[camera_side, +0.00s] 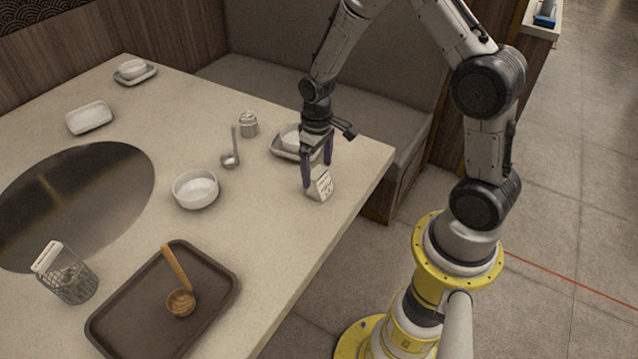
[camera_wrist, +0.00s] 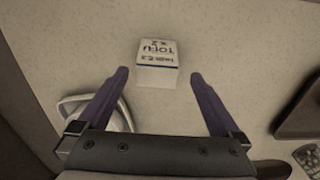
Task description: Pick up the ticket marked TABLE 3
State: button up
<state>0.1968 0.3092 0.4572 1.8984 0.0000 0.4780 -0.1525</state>
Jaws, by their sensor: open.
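The ticket (camera_side: 320,186) is a small white folded card standing near the table's right edge in the side view. In the wrist view the ticket (camera_wrist: 157,54) shows upside-down print reading TOFU, with smaller text that looks like TABLE 3. My gripper (camera_side: 317,174) has purple fingers and points down, close above and beside the ticket. In the wrist view my gripper (camera_wrist: 159,76) is open and empty, with the ticket centred just ahead of the fingertips. I cannot tell whether a fingertip touches it.
A bowl on a saucer (camera_side: 281,152) stands just behind my gripper, partly hidden by it. A metal jar (camera_side: 248,124), a ladle (camera_side: 231,159) and a white bowl (camera_side: 195,189) stand to the left. A brown tray (camera_side: 215,268) with a wooden spoon (camera_side: 182,302) lies at the front.

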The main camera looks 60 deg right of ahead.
aim_at(319, 182)
jog(key=shift+s+d+f, duration=0.1)
jog(key=shift+f, duration=1.35)
jog(key=shift+s+d+f, duration=0.1)
jog(key=shift+f, duration=1.35)
jog(key=shift+w, duration=0.1)
jog(key=shift+c, duration=0.3)
jog(key=c, duration=1.3)
jog(key=shift+c, duration=0.2)
jog(key=shift+r, duration=0.1)
